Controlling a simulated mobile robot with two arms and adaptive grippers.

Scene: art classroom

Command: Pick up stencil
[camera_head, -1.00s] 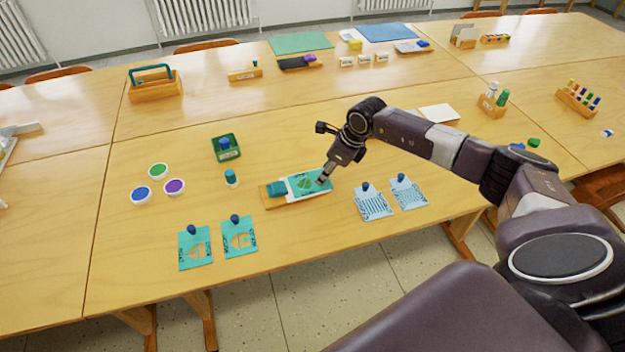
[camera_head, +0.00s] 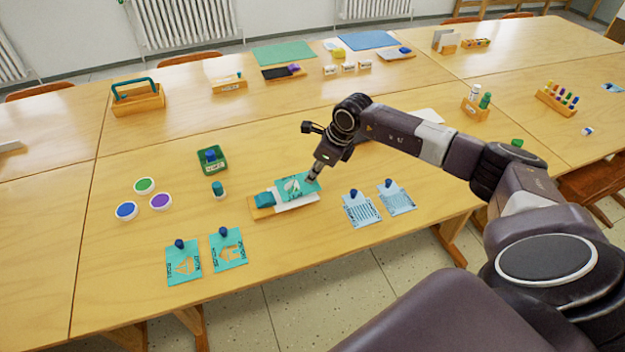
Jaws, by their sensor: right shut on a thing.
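A teal stencil (camera_head: 293,187) with a leaf-shaped cutout is at the right end of a wooden board (camera_head: 268,212). It is slightly tilted and seems raised off the white sheet (camera_head: 300,201) on the board. My right gripper (camera_head: 311,178) reaches down from the right and is shut on the stencil's right edge. Its fingertips are small and partly hidden. A teal block (camera_head: 265,199) sits on the board's left end. Two teal stencils with blue knobs, one at left (camera_head: 184,264) and one beside it (camera_head: 229,250), lie near the front edge. My left gripper is not in view.
Two pale blue striped cards (camera_head: 362,210) (camera_head: 397,199) with knobs lie right of the board. A teal-capped jar (camera_head: 218,190), a green box (camera_head: 212,159) and paint dishes (camera_head: 160,201) stand to the left. The wood between the board and the front stencils is clear.

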